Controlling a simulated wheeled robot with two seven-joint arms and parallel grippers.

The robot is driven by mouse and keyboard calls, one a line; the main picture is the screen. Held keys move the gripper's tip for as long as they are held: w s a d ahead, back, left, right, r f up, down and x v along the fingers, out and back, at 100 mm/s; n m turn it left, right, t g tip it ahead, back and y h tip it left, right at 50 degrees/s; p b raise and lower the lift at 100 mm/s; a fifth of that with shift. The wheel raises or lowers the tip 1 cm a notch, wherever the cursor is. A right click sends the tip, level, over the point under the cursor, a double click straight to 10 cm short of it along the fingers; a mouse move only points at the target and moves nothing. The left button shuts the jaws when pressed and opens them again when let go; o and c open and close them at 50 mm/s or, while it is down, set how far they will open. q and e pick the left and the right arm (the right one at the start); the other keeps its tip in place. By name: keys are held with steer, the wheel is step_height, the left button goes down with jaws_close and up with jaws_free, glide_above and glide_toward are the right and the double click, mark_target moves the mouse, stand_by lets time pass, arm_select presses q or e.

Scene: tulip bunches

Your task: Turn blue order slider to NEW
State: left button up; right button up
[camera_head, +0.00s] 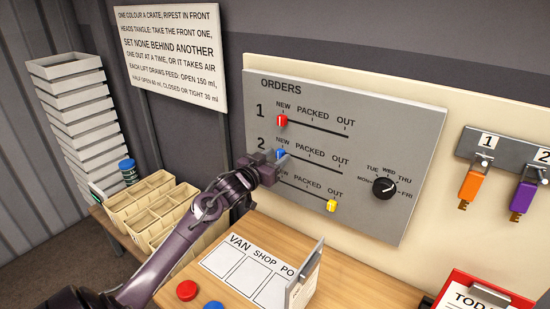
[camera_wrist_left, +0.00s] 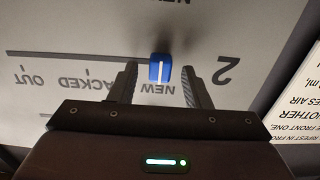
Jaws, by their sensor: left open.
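The blue order slider (camera_head: 281,154) sits on track 2 of the grey ORDERS board (camera_head: 400,130), at the NEW end of its slot. In the left wrist view the blue slider (camera_wrist_left: 160,68) is upside down, by the word NEW, at the end of the slot nearest the 2. My left gripper (camera_head: 272,158) is at the board. Its two open fingers (camera_wrist_left: 158,84) stand apart on either side of the slider, with gaps showing. My right gripper is not in view.
The red slider (camera_head: 281,120) is at NEW above; the yellow slider (camera_head: 331,205) is at OUT below. A black day dial (camera_head: 384,187) is to the right. An orange key (camera_head: 470,184) and a purple key (camera_head: 522,195) hang further right. Cream crates (camera_head: 130,203) stand lower left.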

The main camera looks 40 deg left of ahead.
arm_select(q)
steer(key=s+b, duration=0.2)
steer(key=s, duration=0.5)
steer(key=shift+s+d, duration=0.25)
steer(key=shift+s, duration=0.1)
